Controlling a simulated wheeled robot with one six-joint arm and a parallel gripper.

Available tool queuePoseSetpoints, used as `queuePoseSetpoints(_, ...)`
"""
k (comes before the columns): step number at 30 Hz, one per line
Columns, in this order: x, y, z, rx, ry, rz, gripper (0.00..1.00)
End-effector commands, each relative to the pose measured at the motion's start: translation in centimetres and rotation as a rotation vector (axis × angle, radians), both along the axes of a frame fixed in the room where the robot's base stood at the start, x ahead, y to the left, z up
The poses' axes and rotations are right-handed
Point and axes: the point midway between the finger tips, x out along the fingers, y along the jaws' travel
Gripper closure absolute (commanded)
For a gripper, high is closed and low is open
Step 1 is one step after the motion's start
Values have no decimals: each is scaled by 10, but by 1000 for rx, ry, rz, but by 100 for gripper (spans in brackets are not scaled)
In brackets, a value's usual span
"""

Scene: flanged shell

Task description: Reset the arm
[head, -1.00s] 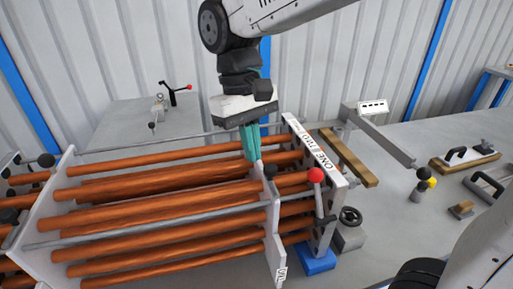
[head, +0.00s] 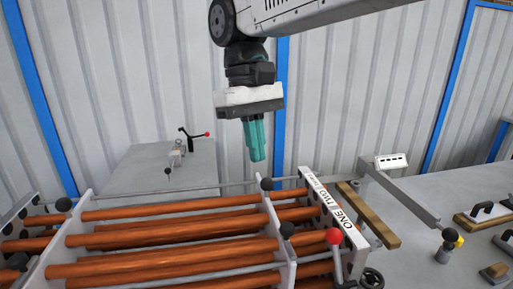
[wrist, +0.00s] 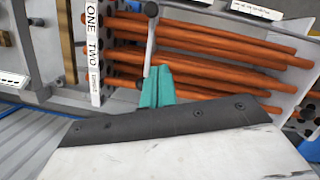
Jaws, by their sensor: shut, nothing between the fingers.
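My gripper (head: 257,158) hangs from the arm with its teal fingers pointing down, shut and empty. In the head view it is above the back of a rack of long copper-coloured rods (head: 170,245). In the wrist view the gripper (wrist: 160,72) shows its teal fingers in front of the rods (wrist: 215,45). The fingertips look apart from the rods. A white plate marked ONE and TWO (head: 335,208) stands to the right of the gripper; it also shows in the wrist view (wrist: 97,75).
A lever with a red ball (head: 333,236) and several black-knobbed rods stand at the rack's front and sides. A wooden bar (head: 368,215) lies right of the plate. A grey table (head: 150,170) with a small clamp (head: 178,153) is behind left. The space around the raised gripper looks clear.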

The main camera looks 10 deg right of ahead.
Motion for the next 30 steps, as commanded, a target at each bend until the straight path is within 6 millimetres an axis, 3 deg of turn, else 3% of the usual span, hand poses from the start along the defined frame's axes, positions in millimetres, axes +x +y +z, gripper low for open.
queuePoseSetpoints(5,-9,-17,-1,9,-20,-27,100)
queuePoseSetpoints(8,-28,-46,-6,24,-62,-76,100)
queuePoseSetpoints(12,-68,-95,-26,48,-141,-169,100)
queuePoseSetpoints(18,-127,-145,-69,65,-260,-294,100)
queuePoseSetpoints(24,-162,-167,-105,66,-336,-372,100)
queuePoseSetpoints(30,-171,-172,-115,66,-355,-390,100)
